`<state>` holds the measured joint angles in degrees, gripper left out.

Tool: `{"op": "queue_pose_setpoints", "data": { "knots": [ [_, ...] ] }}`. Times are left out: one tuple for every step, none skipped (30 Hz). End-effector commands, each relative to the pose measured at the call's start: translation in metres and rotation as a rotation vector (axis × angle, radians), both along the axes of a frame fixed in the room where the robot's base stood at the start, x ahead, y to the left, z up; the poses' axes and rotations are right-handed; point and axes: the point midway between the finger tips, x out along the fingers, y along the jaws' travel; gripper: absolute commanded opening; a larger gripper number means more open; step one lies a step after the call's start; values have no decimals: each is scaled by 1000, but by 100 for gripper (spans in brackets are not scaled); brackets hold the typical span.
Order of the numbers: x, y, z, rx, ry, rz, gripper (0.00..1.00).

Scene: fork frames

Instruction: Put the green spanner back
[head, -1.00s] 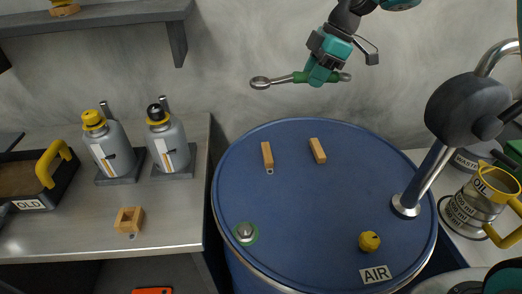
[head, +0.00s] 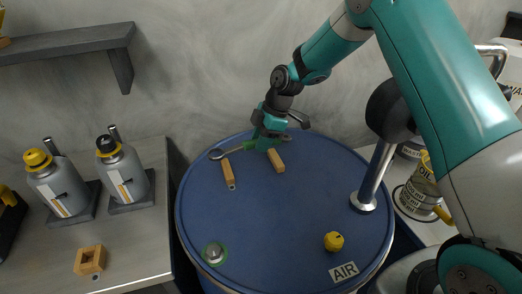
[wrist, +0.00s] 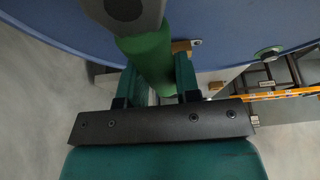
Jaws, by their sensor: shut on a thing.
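The green spanner has a green grip (head: 249,147) and a grey ring end (head: 217,154) that points left in the head view. My gripper (head: 267,142) is shut on its green grip, at the far side of the blue drum. In the wrist view the green grip (wrist: 148,58) lies between my two fingers (wrist: 158,88). Two wooden blocks, a left one (head: 228,172) and a right one (head: 275,160), stand on the drum top. The spanner is at their far ends; I cannot tell whether it touches them.
The blue drum (head: 285,215) carries a yellow knob (head: 333,241), a green-ringed fitting (head: 213,253) and a metal post (head: 365,195) on the right. A bench (head: 130,240) with two grey bottles stands left. A shelf (head: 70,42) hangs on the wall.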

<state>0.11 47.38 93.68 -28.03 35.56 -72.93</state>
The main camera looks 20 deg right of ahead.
Motion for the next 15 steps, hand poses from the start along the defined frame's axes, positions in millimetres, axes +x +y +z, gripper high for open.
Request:
{"op": "queue_pose_setpoints", "data": {
  "knots": [
    [0,0,-2,0,-1,0,0],
    [0,0,-4,0,-1,0,0],
    [0,0,-7,0,0,0,0],
    [0,0,-9,0,1,0,0],
    [0,0,-12,1,1,-1,0],
    [0,0,-17,1,1,0,0],
    [-1,0,-21,0,2,1,0],
    [-1,0,-26,1,3,1,0],
    [0,0,-32,1,2,0,0],
    [-1,0,-37,1,3,0,0],
    [0,0,-40,0,2,0,0],
    [0,0,-43,0,0,0,0],
    [0,0,-44,0,-1,0,0],
    [0,0,-44,0,-2,0,0],
    [0,0,-44,0,-2,0,0]
  ]
}}
